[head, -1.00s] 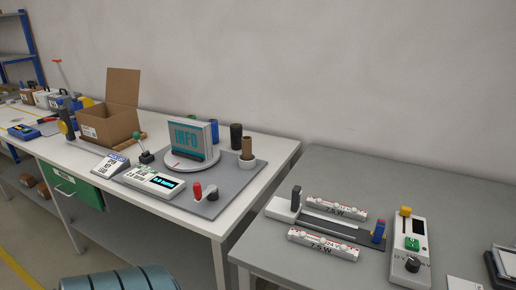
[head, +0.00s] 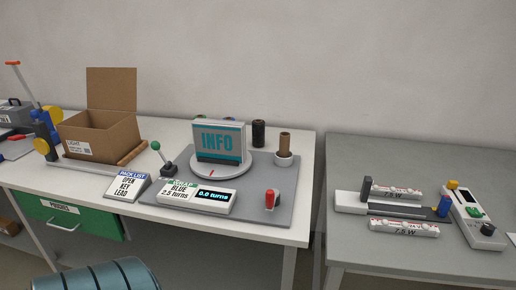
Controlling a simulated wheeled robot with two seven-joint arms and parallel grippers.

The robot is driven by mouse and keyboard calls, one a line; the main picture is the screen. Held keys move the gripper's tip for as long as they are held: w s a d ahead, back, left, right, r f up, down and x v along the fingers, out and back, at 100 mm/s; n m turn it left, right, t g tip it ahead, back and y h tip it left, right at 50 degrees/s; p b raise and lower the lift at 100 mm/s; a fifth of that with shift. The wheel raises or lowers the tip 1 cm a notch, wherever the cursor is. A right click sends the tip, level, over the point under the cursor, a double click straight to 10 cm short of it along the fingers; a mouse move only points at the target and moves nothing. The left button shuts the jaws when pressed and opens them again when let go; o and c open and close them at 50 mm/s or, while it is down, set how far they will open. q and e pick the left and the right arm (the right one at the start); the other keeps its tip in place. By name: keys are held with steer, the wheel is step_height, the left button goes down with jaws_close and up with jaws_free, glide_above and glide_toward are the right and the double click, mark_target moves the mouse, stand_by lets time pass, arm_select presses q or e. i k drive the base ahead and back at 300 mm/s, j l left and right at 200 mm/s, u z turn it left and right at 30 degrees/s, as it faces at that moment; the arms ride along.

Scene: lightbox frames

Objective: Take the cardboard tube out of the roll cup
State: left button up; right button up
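The cardboard tube (head: 285,143) is a brown upright cylinder at the right back of the grey mat (head: 262,207). Its lower end is inside the roll cup (head: 284,160), a short white round holder, and its upper part stands out above the rim. Neither of my grippers shows in the head view.
A black roll (head: 258,133) stands behind left of the cup. An INFO sign (head: 219,142) sits on a white turntable (head: 216,169) to the left. A red-knobbed switch (head: 271,200) is in front. An open cardboard box (head: 100,135) stands further left. A grey table (head: 420,160) is at right.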

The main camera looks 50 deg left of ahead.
mark_target(285, 137)
steer(key=k+j, duration=0.35)
steer(key=j, duration=0.2)
steer(key=k+j, duration=0.35)
steer(key=j, duration=0.15)
